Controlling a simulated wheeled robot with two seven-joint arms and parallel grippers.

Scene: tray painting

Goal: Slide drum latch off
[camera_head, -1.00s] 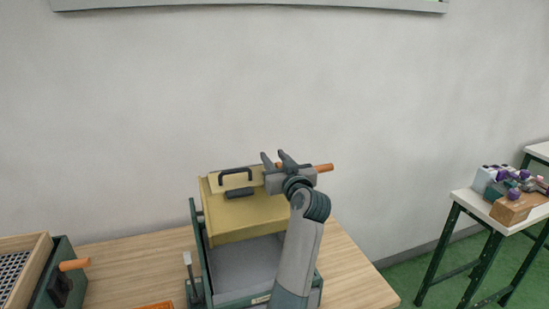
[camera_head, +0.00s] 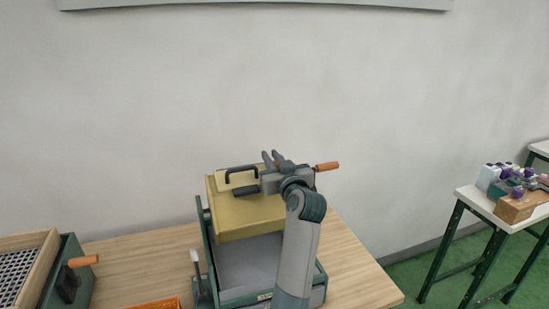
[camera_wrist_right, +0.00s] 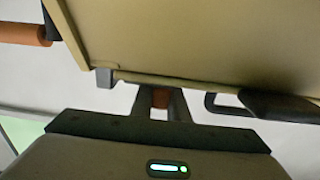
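My right gripper (camera_head: 272,158) is at the drum's upper right. In the right wrist view its fingers (camera_wrist_right: 160,99) stand close on both sides of a small orange-brown piece (camera_wrist_right: 160,97), seemingly the latch's knob, by a rod along the drum's edge. The fingers look shut on it, with most of the latch hidden. The drum also fills the top of that view (camera_wrist_right: 200,35). My left gripper is out of view.
An orange crank handle (camera_head: 327,166) sticks out right of the drum. A grey tray (camera_head: 250,265) lies below it. A side table (camera_head: 478,203) holds small items. The wooden table (camera_head: 355,275) is clear at right.

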